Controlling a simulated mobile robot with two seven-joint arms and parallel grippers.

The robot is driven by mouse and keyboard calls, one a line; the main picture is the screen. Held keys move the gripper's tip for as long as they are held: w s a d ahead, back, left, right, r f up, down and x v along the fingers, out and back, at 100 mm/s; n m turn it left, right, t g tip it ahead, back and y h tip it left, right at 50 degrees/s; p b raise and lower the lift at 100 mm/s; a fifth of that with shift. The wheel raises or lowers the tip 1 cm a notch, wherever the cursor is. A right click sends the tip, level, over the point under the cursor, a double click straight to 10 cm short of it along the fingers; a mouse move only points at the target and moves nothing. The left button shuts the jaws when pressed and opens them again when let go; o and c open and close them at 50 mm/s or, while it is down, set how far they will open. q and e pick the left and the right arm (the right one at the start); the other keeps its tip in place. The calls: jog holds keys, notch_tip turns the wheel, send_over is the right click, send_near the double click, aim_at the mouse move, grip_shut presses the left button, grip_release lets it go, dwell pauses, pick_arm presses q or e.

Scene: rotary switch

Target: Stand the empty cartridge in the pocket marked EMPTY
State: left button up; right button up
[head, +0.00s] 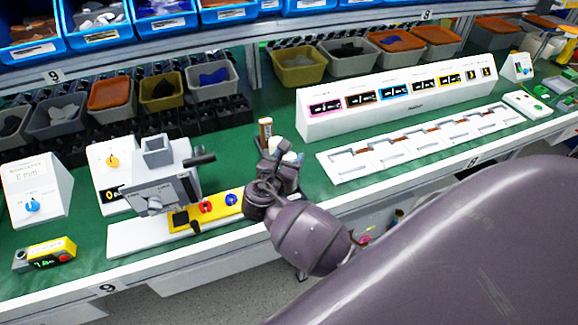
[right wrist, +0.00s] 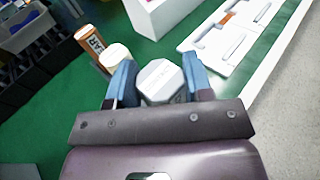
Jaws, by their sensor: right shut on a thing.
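My right gripper (head: 272,178) is over the green bench between the grey machine and the white tray. In the right wrist view its blue fingers (right wrist: 161,85) are shut on a pale grey-white, rounded block (right wrist: 163,80), seen from its top; this looks like the cartridge. Its lower part is hidden, so I cannot tell whether it touches the bench. A cream cylinder (right wrist: 115,57) stands just outside the left finger. An orange piece with a white lettered label (right wrist: 90,42) is beyond it, also in the head view (head: 265,130). No EMPTY marking is readable. My left gripper is not in view.
A grey machine (head: 160,180) on a white base stands left of my right gripper. A white slotted tray (head: 350,172) lies to the right, before a white panel (head: 315,125) with coloured labels. Bins line the back. Green bench is clear between gripper and tray.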

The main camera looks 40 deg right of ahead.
jog(key=shift+f, duration=1.35)
jog(key=shift+f, duration=0.15)
jog(key=o, duration=1.3)
